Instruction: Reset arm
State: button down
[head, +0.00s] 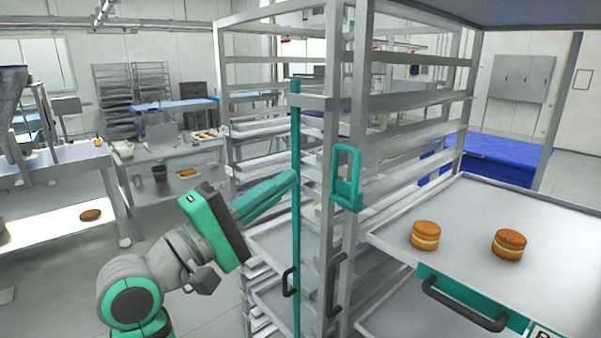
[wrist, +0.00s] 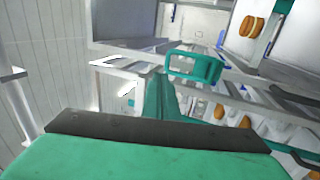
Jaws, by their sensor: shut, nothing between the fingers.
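My gripper (head: 290,180) is shut and empty. In the head view its teal fingers point right, with the tips at a teal vertical bar on the front of the metal rack (head: 359,105). I cannot tell whether they touch the bar. In the wrist view the shut fingers (wrist: 160,88) reach up from the teal gripper body, just left of a teal looped handle (wrist: 195,68). The same handle (head: 346,178) is on a rack post in the head view. My arm is bent, low at the left.
A tray (head: 470,215) at the right holds two filled rounds (head: 425,235), (head: 508,244) and has a dark front handle (head: 463,305). The rack's posts and shelves stand close around my gripper. A bench with a brown round (head: 90,214) is at the left. Floor between shows free.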

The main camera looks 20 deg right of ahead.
jog(key=w+a+f+n+t+y, duration=0.2)
jog(key=f+t, duration=0.1)
jog(key=f, duration=0.4)
jog(key=w+a+f+n+t+y, duration=0.2)
jog(key=w+f+n+t, duration=0.15)
jog(key=f, duration=0.45)
jog(key=w+a+f+n+t+y, duration=0.2)
jog(key=f+t, duration=0.2)
jog(key=f, duration=0.3)
jog(key=s+a+f+t+y, duration=0.1)
jog(key=s+a+f+y, duration=0.15)
jog(key=f, duration=0.35)
jog(key=s+a+f+n+y, duration=0.1)
jog(key=s+f+y, duration=0.15)
jog(key=f, duration=0.45)
jog(key=s+a+f+t+y, duration=0.1)
jog(key=a+f+y, duration=0.15)
jog(key=f, duration=0.35)
jog(key=s+a+f+m+g+y, duration=0.1)
jog(key=s+a+f+m+y, duration=0.15)
jog(key=s+f, duration=0.5)
jog(key=s+a+f+m+g+y, duration=0.1)
jog(key=s+a+f+y, duration=0.15)
jog(key=s+f, duration=0.5)
jog(key=s+r+m+y, duration=0.2)
jog(key=s+m, duration=0.6)
jog(key=s, duration=1.2)
jog(key=shift+s+g, duration=0.3)
jog(key=shift+g, duration=0.15)
